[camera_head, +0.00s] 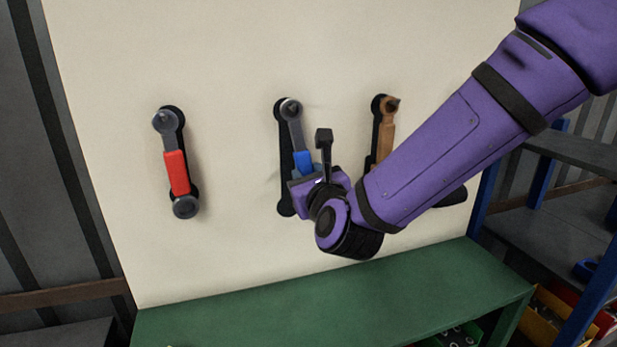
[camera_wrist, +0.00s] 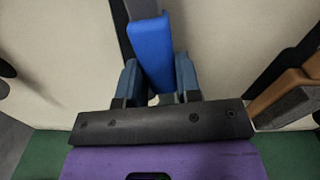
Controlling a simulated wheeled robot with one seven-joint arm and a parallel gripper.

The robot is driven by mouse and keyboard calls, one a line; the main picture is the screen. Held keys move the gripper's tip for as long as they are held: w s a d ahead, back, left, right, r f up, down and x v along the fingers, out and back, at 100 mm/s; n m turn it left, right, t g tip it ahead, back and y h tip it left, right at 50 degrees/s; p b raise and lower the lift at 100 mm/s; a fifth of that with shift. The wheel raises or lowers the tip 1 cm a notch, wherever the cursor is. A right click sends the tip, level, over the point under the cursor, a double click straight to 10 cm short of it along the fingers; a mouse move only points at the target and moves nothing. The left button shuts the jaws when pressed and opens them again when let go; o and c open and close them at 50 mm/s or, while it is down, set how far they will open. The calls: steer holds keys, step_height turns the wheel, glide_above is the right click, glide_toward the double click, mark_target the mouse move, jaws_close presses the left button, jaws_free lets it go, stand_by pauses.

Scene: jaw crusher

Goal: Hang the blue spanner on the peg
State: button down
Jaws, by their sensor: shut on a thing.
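The blue spanner (camera_head: 302,162) is at the middle of the pale board, its grey ring end over the middle peg (camera_head: 291,107). Its dark outline on the board shows to the left of its shaft, so the spanner hangs slightly tilted from that outline. My gripper (camera_head: 307,177) is shut on the lower blue handle. In the wrist view the blue handle (camera_wrist: 152,50) stands between my two fingers (camera_wrist: 158,85). The lower end of the spanner is hidden by my gripper. Whether the ring is fully seated on the peg cannot be told.
A red-handled spanner (camera_head: 176,172) hangs on the left. A brown-handled tool (camera_head: 387,132) hangs on the right, partly behind my arm, close beside my gripper. A green bench (camera_head: 330,305) runs below the board. Blue-framed shelving (camera_head: 570,165) stands at the right.

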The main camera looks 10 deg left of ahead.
steer(key=c, duration=0.7)
jaws_free()
steer(key=shift+c, duration=0.2)
steer(key=v, duration=1.1)
steer(key=w+d+r+n+g+h, duration=0.1)
steer(key=d+r+n+g+h, duration=0.15)
steer(key=d+n, duration=0.6)
steer(key=w+d+r+n+g+h, duration=0.1)
steer(key=d+n+g+h, duration=0.15)
steer(key=d+n, duration=0.65)
steer(key=s+d+n+g+h, duration=0.2)
steer(key=s+d+n, duration=0.3)
steer(key=s+d, duration=0.3)
steer(key=s+d+r+n+g+h, duration=0.1)
steer(key=s+d+n+g+h, duration=0.1)
steer(key=s+d, duration=0.6)
steer(key=d+n+g, duration=0.1)
steer(key=d+n, duration=0.1)
steer(key=d, duration=0.2)
steer(key=shift+d+r+n+h, duration=0.25)
steer(key=shift+d+n+h, duration=0.05)
steer(key=shift+d+n, duration=0.05)
